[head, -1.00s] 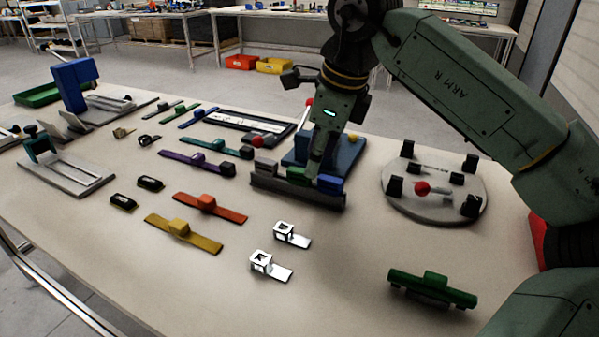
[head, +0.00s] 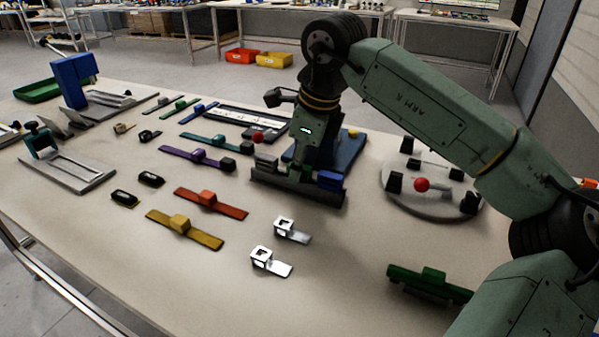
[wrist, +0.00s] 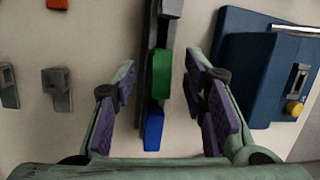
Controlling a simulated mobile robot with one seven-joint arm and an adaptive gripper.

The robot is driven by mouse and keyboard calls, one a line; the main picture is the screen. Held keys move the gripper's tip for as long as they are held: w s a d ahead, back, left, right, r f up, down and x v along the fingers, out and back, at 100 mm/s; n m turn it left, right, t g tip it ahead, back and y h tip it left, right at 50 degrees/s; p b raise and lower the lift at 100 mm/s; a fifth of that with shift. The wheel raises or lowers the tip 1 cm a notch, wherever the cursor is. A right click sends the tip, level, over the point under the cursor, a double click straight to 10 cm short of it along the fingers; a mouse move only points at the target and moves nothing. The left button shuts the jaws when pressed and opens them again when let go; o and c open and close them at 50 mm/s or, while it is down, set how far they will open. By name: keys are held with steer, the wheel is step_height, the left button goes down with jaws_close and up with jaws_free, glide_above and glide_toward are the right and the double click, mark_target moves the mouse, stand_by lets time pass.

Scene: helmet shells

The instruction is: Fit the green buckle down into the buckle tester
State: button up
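The green buckle (wrist: 164,75) sits in a dark rail-like rack (wrist: 147,90), which also shows in the head view (head: 298,188). A blue buckle (wrist: 153,130) sits beside it in the rack. My gripper (wrist: 163,88) is open above the rack, its purple-padded fingers apart on either side of the green buckle with gaps visible. In the head view my gripper (head: 297,163) hides most of that buckle. The blue device with a yellow knob, seemingly the buckle tester (wrist: 250,80), stands just behind the rack, partly hidden by my arm in the head view (head: 347,152).
A round grey plate (head: 410,205) with black posts and a red ball lies right of the rack. A green clamp-like part (head: 430,282) is at the front right. Colored straps and white clips (head: 290,230) lie left and in front.

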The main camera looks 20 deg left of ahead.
jaws_close()
steer(key=shift+r, duration=0.1)
stand_by(0.4)
